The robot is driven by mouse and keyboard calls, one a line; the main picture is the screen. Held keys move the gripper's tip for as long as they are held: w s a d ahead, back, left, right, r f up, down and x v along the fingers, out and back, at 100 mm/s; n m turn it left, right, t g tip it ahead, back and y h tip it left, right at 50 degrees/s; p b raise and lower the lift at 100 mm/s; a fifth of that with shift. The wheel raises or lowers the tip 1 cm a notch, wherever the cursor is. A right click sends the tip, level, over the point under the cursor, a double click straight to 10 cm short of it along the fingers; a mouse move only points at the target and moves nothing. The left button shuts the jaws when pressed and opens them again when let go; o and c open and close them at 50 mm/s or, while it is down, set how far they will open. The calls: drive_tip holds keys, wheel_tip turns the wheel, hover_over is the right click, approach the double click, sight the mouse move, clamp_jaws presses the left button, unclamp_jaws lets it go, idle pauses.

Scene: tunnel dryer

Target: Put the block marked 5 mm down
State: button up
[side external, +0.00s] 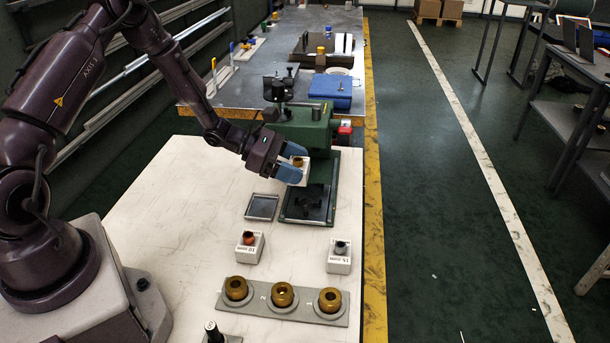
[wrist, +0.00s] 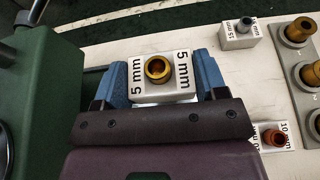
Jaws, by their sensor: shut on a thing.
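The white block marked 5 mm (side external: 304,174) is between the blue fingers of my gripper (side external: 291,170), with a brass-coloured ring piece (side external: 298,161) on its top. In the wrist view the block (wrist: 137,76) sits upright between both fingers of my gripper (wrist: 161,78), its 5 mm labels readable and the hollow brass piece (wrist: 158,69) facing up. My gripper is shut on the block. In the side view it appears raised, in front of the green machine (side external: 303,131) and near its dark base plate (side external: 297,213). The block's underside is hidden.
A small dark-framed square tray (side external: 262,207) lies left of the base plate. The 10 mm block (side external: 250,250) and 15 mm block (side external: 339,262) stand nearer the camera. A grey rack (side external: 259,305) holds three brass-coloured pieces. The white table's left part is clear.

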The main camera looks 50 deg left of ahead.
drive_tip(key=s+a+r+n+t+y, duration=0.1)
drive_tip(key=s+r, duration=0.1)
drive_tip(key=s, duration=0.6)
drive_tip(key=s+a+r, duration=0.2)
drive_tip(key=s, duration=0.5)
drive_tip(key=m+g+h, duration=0.1)
hover_over(259, 207)
drive_tip(key=s, duration=0.1)
drive_tip(key=f, duration=0.8)
drive_tip(key=shift+s+d+f, duration=0.1)
drive_tip(key=shift+d+f, duration=0.1)
drive_tip(key=shift+f, duration=0.05)
drive_tip(key=shift+w+a+f, duration=0.15)
drive_tip(key=shift+w+f, duration=0.3)
drive_tip(key=shift+f, duration=0.05)
drive_tip(key=shift+w+a+f, duration=0.1)
drive_tip(key=shift+w+f, duration=0.05)
drive_tip(key=shift+f, duration=1.55)
